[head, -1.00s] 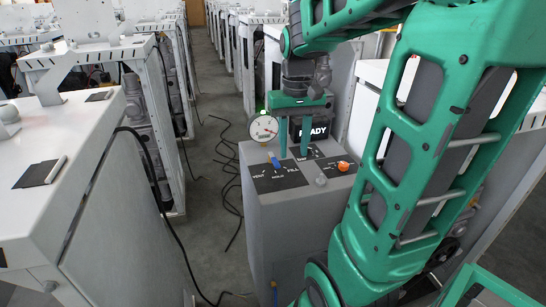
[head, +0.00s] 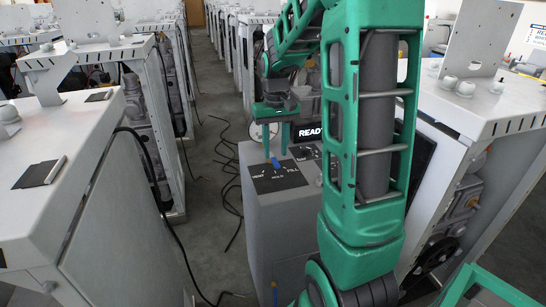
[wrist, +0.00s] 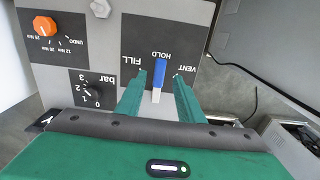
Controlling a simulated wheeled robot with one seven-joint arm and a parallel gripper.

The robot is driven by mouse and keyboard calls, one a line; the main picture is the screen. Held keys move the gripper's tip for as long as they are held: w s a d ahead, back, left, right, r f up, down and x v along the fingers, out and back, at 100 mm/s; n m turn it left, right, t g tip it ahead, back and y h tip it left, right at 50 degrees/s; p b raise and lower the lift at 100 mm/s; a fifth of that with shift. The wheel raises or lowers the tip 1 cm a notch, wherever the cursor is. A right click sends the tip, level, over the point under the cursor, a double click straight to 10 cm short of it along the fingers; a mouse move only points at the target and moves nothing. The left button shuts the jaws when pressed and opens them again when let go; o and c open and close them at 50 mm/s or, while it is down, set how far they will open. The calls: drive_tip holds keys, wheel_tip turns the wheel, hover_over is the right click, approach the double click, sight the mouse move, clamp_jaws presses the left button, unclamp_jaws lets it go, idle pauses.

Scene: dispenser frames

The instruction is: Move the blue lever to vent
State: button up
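The blue lever (head: 276,164) stands on a black panel (head: 292,183) on top of a grey cabinet. In the wrist view the lever (wrist: 159,72) lines up with the HOLD mark, between FILL on the left and VENT on the right. My gripper (head: 275,155) is open and points down over the panel. In the wrist view its green fingers (wrist: 158,88) are spread on either side of the lever, with a gap on both sides. I cannot tell whether the fingertips reach down to the lever's height.
Other machines stand left and right. Loose cables (head: 232,190) lie in the aisle.

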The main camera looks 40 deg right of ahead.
sight(276, 162)
drive_tip(key=shift+f, duration=1.5)
clamp_jaws()
drive_tip(key=shift+d, duration=0.15)
